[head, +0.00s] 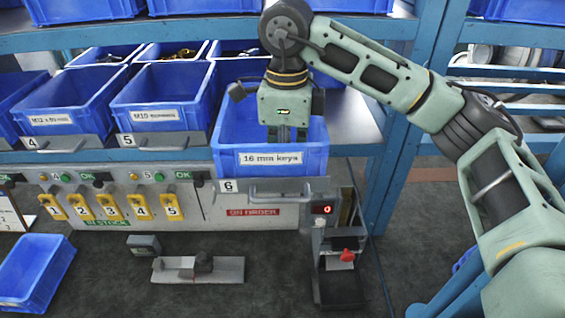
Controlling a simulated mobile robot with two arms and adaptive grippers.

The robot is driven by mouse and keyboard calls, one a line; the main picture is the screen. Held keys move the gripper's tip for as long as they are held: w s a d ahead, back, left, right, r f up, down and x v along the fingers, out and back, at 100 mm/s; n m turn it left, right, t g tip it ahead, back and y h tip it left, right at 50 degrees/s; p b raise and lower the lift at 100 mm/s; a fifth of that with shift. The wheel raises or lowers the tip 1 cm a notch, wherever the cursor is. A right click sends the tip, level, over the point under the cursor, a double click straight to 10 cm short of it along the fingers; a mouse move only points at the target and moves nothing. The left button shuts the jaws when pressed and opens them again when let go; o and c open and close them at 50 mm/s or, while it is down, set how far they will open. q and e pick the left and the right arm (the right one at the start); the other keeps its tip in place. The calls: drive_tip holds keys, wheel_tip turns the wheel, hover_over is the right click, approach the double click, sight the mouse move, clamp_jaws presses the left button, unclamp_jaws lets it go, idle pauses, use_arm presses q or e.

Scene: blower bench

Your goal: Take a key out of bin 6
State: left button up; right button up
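Bin 6 (237,166) is a blue bin labelled "16 mm keys" on the shelf, with a "6" tag on the rail below it. It is pulled forward of the neighbouring bins. My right gripper (283,135) points down inside the bin's opening, and its arm comes in from the right. Its fingertips are low behind the bin's front wall, so I cannot tell whether they are open or shut. No key can be made out; the inside is mostly hidden by the gripper and the front wall. My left gripper is not in view.
Bin 5 (160,118) and bin 4 (60,122) stand left of bin 6. A blue post (396,170) rises on the right. Below are yellow numbered tags (110,207), a device with a red display (338,268), a grey plate (225,270) and an empty blue bin (35,268).

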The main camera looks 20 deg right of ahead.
clamp_jaws()
idle(0.4)
